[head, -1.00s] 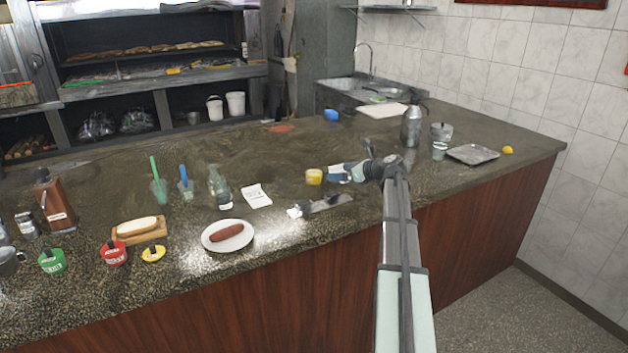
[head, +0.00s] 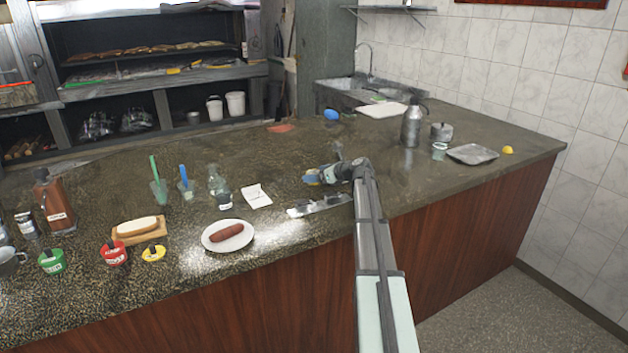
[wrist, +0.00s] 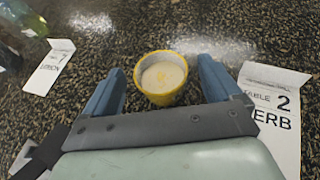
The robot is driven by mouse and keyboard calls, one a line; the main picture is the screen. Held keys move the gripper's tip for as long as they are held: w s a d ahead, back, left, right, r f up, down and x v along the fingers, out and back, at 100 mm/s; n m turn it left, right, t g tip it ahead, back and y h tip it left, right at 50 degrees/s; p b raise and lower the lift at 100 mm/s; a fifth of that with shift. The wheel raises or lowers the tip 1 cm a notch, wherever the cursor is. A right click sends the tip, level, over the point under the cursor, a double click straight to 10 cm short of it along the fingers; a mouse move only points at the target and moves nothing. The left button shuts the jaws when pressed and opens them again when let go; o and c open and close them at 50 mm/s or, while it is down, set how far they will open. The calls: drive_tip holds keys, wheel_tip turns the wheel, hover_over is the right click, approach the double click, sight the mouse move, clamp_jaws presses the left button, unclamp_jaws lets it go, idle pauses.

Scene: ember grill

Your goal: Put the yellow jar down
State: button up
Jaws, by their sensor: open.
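The yellow jar (head: 311,179) is a small round pot with pale cream contents, upright on the dark speckled counter. In the head view it is mostly hidden by my gripper (head: 318,176). In the wrist view the jar (wrist: 161,88) sits between the two blue fingers of my gripper (wrist: 160,72). The fingers are apart, with a visible gap on each side of the jar.
A table 2 card (wrist: 282,75) lies right of the fingers and a lemon card (wrist: 46,70) lies left. A metal strip (head: 320,205) lies in front of the jar. A glass bottle (head: 218,185) stands to the left.

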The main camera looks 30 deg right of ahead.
drive_tip(key=shift+x, duration=0.95)
drive_tip(key=shift+c, duration=0.2)
drive_tip(key=c, duration=1.3)
drive_tip(key=shift+r, duration=0.1)
wheel_tip(320, 180, up, 10)
drive_tip(key=shift+f, duration=0.2)
drive_tip(key=shift+r, duration=0.1)
idle(0.4)
